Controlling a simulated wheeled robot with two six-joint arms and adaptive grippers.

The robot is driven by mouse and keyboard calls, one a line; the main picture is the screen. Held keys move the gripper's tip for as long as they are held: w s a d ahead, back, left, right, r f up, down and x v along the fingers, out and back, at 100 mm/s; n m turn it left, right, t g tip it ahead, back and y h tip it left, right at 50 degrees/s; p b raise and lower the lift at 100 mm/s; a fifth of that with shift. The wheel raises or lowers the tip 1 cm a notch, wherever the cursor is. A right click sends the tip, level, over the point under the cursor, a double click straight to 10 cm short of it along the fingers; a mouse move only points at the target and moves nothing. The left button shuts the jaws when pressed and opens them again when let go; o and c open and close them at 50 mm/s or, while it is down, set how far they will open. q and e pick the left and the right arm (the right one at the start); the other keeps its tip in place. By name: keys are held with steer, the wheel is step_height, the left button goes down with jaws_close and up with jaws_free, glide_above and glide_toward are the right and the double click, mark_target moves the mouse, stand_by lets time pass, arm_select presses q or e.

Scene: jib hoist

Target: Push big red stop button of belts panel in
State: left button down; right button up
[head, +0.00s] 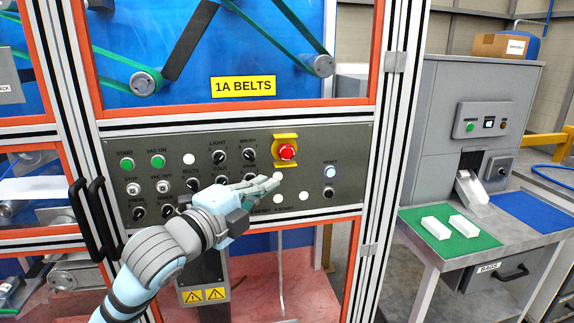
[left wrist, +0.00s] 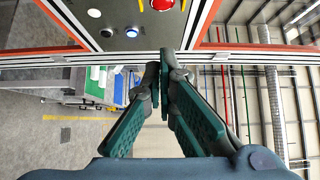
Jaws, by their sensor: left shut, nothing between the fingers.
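The big red stop button (head: 287,152) sits on a yellow mount (head: 285,138) in the grey control panel (head: 345,145), under the "1A BELTS" sign (head: 243,86). In the left wrist view the red button (left wrist: 162,4) shows at the top edge, partly cut off. My left gripper (head: 274,179) is shut and empty, in front of the panel. In the head view its fingertips appear just below and slightly left of the button, apart from it. The left wrist view also shows the gripper's fingers (left wrist: 166,68). My right gripper is not in view.
Several knobs and green buttons, such as START (head: 126,163), fill the panel's left side. A lit RESET button (head: 330,172) is to the right. Black door handles (head: 95,215) stand out at the left. A bench with a green mat (head: 425,240) is at the right.

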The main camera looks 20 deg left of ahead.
arm_select(q)
steer(key=shift+w, duration=0.25)
steer(key=p, duration=0.2)
glide_toward(287, 153)
steer(key=w+d, duration=0.4)
steer(key=d, duration=0.2)
steer(key=w+a, duration=0.2)
steer(key=a, duration=0.1)
steer(key=shift+w+f, duration=0.2)
steer(key=shift+f, duration=0.15)
